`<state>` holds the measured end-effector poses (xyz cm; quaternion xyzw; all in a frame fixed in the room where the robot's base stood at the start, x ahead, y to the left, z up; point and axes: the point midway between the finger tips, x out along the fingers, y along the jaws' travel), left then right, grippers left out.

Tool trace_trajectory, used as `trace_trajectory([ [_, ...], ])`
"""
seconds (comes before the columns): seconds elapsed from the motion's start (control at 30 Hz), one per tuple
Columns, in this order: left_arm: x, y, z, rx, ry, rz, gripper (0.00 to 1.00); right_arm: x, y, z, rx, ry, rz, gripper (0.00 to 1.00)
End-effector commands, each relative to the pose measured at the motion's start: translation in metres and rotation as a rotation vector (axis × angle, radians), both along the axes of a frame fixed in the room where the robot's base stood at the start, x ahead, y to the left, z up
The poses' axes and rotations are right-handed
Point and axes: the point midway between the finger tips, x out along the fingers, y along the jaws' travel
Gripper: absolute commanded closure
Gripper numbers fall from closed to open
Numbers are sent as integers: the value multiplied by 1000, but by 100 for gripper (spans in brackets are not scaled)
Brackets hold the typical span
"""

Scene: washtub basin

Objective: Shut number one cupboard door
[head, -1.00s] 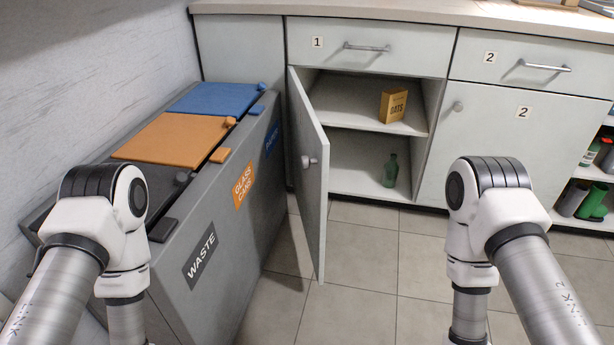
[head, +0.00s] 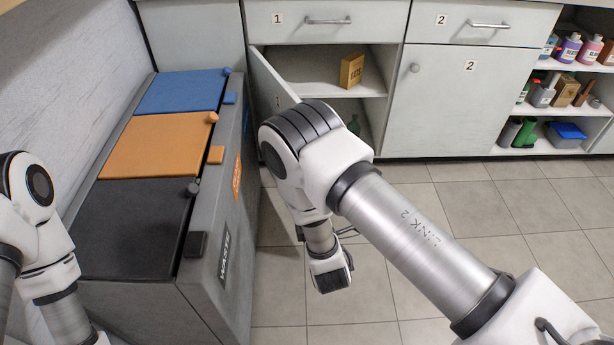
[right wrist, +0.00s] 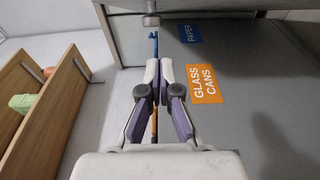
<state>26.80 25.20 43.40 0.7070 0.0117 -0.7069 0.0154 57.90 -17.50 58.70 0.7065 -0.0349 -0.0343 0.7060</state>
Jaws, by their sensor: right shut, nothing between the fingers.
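The number one cupboard door (head: 268,82) stands open at the left of its cupboard in the head view, swung out towards the bins. Its top edge and part of its label show; the rest is hidden behind my right arm. In the right wrist view my right gripper (right wrist: 160,72) is shut with nothing in it, beside the bin face. A grey knob (right wrist: 151,20) lies just ahead of the fingertips at the top; I cannot tell whether they touch it. The fingertips cannot be made out in the head view. Only links of my left arm show; its gripper is out of view.
The bins with blue (head: 184,90), orange (head: 157,144) and black (head: 133,226) lids stand close to the door's left. The floor (head: 480,240) at the right is clear.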

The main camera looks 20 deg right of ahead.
Motion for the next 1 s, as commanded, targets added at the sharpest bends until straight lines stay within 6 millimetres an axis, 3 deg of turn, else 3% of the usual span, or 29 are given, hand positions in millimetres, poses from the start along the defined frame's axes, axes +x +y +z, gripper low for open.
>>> trace_trajectory([
  [0.4, 0, 0, -19, 0, 0, 1, 29, 88, -10, -1, 3, -4, -2, 100],
  [0.63, 0, 0, -24, 0, 0, 1, 29, 91, -45, -1, 2, 0, -3, 100],
  [1.0, 0, 0, -24, 0, 0, 1, 29, 92, -49, 0, 1, 0, -1, 100],
])
